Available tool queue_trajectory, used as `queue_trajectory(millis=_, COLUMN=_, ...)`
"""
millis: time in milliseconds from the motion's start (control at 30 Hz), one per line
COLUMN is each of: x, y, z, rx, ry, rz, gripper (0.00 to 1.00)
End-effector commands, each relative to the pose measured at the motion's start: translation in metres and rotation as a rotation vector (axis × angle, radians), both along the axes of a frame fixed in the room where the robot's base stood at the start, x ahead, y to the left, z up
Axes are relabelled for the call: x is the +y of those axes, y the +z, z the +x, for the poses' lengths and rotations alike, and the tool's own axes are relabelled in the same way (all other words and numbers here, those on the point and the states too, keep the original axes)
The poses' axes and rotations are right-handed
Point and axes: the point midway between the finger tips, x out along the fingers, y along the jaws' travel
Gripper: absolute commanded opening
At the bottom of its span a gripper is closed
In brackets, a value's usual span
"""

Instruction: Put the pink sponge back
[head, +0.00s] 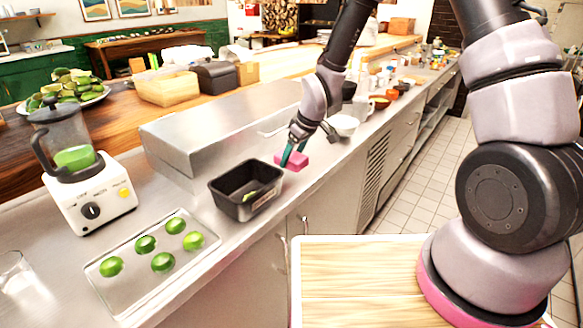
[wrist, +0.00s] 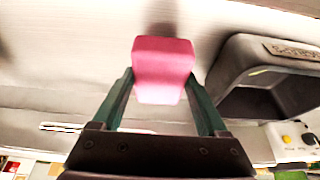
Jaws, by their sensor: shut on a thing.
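The pink sponge (head: 291,160) is at my gripper (head: 294,154), beside the black bin on the steel counter (head: 222,230). In the wrist view the pink sponge (wrist: 163,68) sits between the two green fingers of my gripper (wrist: 163,88), which are shut on it. A shadow lies on the steel beyond the sponge. Whether the sponge touches the counter is hard to tell.
The black bin (head: 246,209) stands just left of the sponge; it also shows in the wrist view (wrist: 228,70).

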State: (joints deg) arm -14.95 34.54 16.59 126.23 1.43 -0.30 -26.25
Motion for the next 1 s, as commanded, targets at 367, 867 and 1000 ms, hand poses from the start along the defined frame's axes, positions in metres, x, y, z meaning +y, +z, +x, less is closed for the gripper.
queue_trajectory(millis=367, x=0.000, y=-0.037, z=0.000, rx=0.001, ry=0.000, rz=-0.001, gripper=0.16)
queue_trajectory(millis=867, x=0.000, y=-0.040, z=0.000, rx=0.001, ry=0.000, rz=-0.001, gripper=1.00)
queue_trajectory(millis=1000, x=0.000, y=-0.037, z=0.000, rx=0.000, ry=0.000, rz=0.000, gripper=1.00)
